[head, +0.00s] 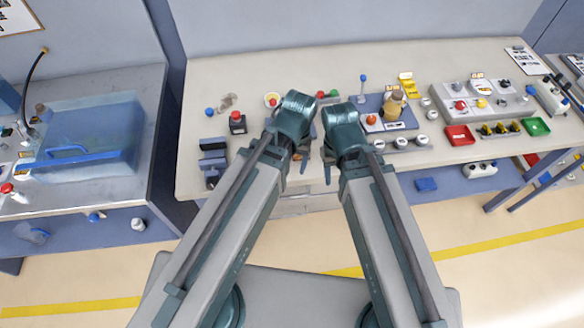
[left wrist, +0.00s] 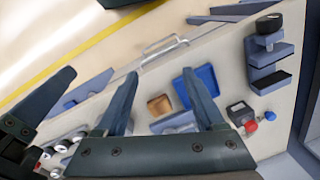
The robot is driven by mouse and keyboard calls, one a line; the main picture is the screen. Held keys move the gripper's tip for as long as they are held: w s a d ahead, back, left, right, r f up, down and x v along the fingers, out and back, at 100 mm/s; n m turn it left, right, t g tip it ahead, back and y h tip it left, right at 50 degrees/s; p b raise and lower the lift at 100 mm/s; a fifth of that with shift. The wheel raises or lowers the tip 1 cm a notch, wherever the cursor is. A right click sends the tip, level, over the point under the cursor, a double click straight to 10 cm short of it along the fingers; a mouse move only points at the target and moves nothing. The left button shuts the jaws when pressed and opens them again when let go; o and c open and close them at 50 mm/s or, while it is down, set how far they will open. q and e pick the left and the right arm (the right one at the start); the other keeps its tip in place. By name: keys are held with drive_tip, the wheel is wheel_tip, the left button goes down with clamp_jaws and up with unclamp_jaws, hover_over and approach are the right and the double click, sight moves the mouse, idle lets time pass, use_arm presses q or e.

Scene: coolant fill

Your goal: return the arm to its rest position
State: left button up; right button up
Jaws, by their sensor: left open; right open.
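Both of my arms reach forward from the bottom of the head view, with their wrists side by side over the front part of the workbench (head: 235,75). My left gripper (head: 303,162) points down near the bench's front edge, partly hidden by its own wrist. In the left wrist view its two blue-grey fingers (left wrist: 160,95) stand apart with nothing held between them. My right gripper (head: 330,168) is close beside it on the right; its fingers point down, spread, with no object visible in them. A blue tray (left wrist: 205,75) and a brown block (left wrist: 160,105) lie beyond the left fingers.
A red-buttoned box (head: 237,124) and a dark blue stand (head: 213,160) are left of my wrists. An amber bottle (head: 393,106), a red tray (head: 460,135) and a green tray (head: 537,127) are to the right. A translucent blue cover (head: 90,140) stands on the left bench.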

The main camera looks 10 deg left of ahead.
use_arm(q)
drive_tip(key=s+m, duration=0.1)
drive_tip(key=s+d+m, duration=0.1)
drive_tip(key=shift+m, duration=0.4)
wheel_tip(320, 180, down, 6)
drive_tip(key=b, duration=0.5)
drive_tip(key=shift+r+b, duration=0.1)
drive_tip(key=shift+b, duration=0.3)
